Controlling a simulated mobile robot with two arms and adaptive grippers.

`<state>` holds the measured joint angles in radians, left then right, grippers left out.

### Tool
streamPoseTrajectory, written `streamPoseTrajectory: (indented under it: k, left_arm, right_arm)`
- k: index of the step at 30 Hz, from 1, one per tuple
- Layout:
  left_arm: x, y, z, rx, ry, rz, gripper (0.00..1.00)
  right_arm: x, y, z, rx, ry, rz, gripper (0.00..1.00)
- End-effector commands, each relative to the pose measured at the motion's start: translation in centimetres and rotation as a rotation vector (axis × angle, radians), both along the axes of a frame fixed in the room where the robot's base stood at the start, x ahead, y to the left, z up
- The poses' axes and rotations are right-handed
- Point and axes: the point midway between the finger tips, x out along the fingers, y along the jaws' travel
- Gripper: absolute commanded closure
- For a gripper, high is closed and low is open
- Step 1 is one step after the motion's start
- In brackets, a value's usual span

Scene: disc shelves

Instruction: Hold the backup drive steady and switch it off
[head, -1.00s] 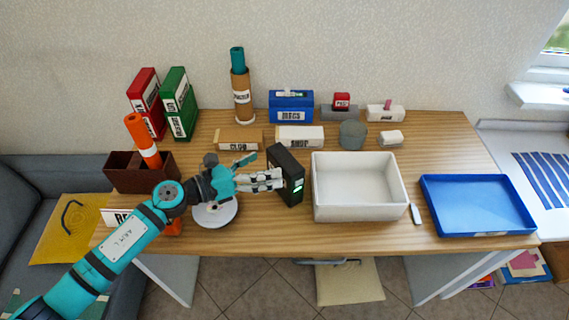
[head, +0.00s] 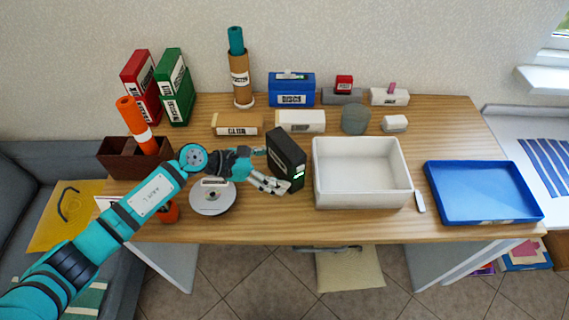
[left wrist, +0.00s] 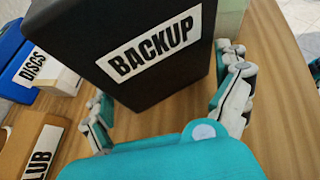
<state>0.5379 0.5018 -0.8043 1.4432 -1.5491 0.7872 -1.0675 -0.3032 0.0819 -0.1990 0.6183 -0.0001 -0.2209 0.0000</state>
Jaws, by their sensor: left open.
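The backup drive (head: 286,160) is a black upright box on the desk, left of the white bin. A green light shows on its narrow front face. In the left wrist view its side carries a white BACKUP label, and the drive (left wrist: 150,75) stands between my two fingers. My left gripper (head: 271,177) is open at the drive's left side, low near the desk. In the left wrist view the left gripper (left wrist: 166,82) has a finger on each side of the drive; I cannot tell whether either touches. My right gripper is not in view.
The white bin (head: 362,193) stands close to the right of the drive. Labelled boxes (head: 301,121) stand behind. A blue tray (head: 482,218) lies at the right.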

Motion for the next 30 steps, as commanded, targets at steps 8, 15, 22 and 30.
streamPoseTrajectory:
  k: [8,15,22,30]
  left_arm:
    - [0.5,-1.8,-1.1,0.000,0.000,0.000,0.00]
    - [0.6,-2.0,-1.1,0.000,0.001,0.000,0.00]
    - [0.6,-2.0,-1.1,0.000,0.001,0.000,0.18]
    - [0.5,-2.0,-1.1,-0.001,0.002,0.000,0.53]
  right_arm:
    - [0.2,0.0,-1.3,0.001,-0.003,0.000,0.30]
    - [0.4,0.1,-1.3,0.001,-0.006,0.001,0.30]
    - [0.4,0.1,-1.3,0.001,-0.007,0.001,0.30]
    - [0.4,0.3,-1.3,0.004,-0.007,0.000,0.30]
